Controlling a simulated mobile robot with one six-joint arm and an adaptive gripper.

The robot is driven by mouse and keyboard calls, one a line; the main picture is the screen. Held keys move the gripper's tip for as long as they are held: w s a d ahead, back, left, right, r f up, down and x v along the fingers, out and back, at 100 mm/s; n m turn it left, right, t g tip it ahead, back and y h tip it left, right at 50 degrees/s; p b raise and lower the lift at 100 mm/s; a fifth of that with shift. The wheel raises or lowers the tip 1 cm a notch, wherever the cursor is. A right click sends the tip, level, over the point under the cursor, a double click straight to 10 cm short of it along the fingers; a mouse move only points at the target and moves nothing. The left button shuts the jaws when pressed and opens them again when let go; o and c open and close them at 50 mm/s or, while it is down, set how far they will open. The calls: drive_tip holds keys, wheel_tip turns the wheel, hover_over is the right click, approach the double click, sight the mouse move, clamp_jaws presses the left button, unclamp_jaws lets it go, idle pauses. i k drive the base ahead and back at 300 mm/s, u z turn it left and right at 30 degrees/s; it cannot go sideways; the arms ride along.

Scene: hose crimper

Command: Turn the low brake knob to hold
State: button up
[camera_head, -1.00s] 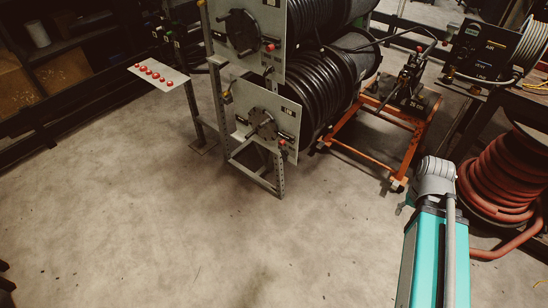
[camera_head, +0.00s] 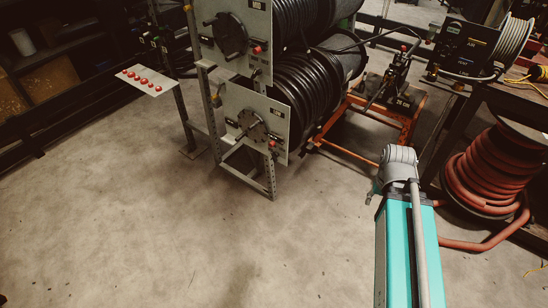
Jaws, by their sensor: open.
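The low brake knob (camera_head: 272,144) is a small red knob at the right edge of the lower reel's grey panel (camera_head: 230,102). Its exact setting is too small to read. The lower panel also carries a round dark hub with a crank handle (camera_head: 246,124). My arm stands at the right, well apart from the panel. My gripper (camera_head: 371,195) is mostly hidden by the grey joint at the arm's top; only a small grey tip shows at its left. It is open and touches nothing that I can see.
Above is the upper reel's panel with its own red knob (camera_head: 257,49). A red-button plate (camera_head: 145,80) stands left. An orange cart (camera_head: 405,125) and a red hose reel (camera_head: 490,172) stand near my arm. The concrete floor in front is clear.

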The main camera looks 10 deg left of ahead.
sight(274, 155)
drive_tip(key=u, duration=0.05)
drive_tip(key=i, duration=1)
drive_tip(key=z, duration=0.05)
